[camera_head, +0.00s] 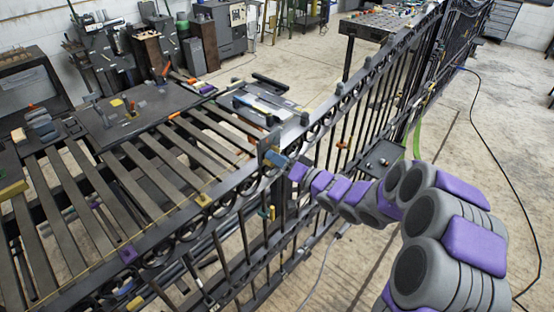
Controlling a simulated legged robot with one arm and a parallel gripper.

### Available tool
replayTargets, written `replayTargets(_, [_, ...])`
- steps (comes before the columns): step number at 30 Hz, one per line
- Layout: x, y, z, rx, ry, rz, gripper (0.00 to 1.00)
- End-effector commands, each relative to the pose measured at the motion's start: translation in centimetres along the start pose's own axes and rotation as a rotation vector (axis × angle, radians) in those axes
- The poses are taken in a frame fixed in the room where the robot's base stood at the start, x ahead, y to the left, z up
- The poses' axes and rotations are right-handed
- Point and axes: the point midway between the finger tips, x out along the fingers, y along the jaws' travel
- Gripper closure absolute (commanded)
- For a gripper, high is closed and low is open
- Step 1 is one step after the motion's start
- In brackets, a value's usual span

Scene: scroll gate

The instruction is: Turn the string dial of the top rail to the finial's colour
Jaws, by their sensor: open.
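The scroll gate (350,103) runs diagonally from the lower left to the upper right, with a dark top rail (292,132) and scroll rings under it. Small grey finials (305,118) stand along the rail. My gripper (278,160) is open at the rail near the picture's centre, at the end of my grey and purple arm. A small blue part (275,157) shows at its tip; I cannot tell whether it is the string dial or a fingertip. Contact cannot be told. The dial's colour and setting cannot be made out.
A slatted bench (110,190) with a thin yellow string across it fills the left. Toolboxes and machines (200,40) stand behind. A dark tray (382,158) lies beyond the gate near my arm. A black cable (500,165) crosses the open floor at right.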

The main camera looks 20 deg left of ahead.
Motion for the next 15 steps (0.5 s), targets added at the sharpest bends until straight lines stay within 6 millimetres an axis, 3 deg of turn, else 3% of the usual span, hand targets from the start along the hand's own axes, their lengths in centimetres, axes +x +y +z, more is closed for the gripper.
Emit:
replayTargets(10, [0.74,-0.07,0.21,-0.002,-0.003,0.002,0.53])
replayTargets(15, [0.74,-0.01,0.21,-0.002,-0.004,0.002,0.69])
